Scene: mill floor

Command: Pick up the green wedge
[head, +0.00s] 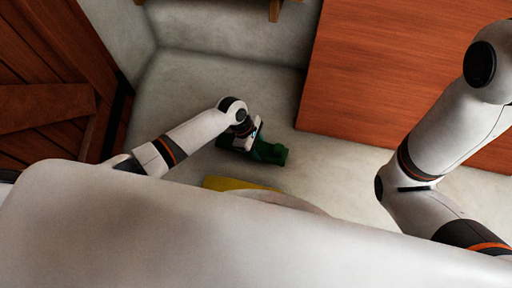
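The green wedge (270,152) is dark green and lies low near the floor in the middle of the head view. My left gripper (251,136) is right over it, and green shows on both sides of the gripper. The fingertips are small and partly hidden against the green, so I cannot tell whether they are closed on it or only around it. My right arm comes in from the right, and its gripper is out of view.
A yellow object (228,184) shows just below the wedge, partly hidden by my own body. A reddish wooden surface (400,70) fills the upper right. A brown plank door (45,70) stands at the left beside a pale wall. Pale floor (335,160) is clear right of the wedge.

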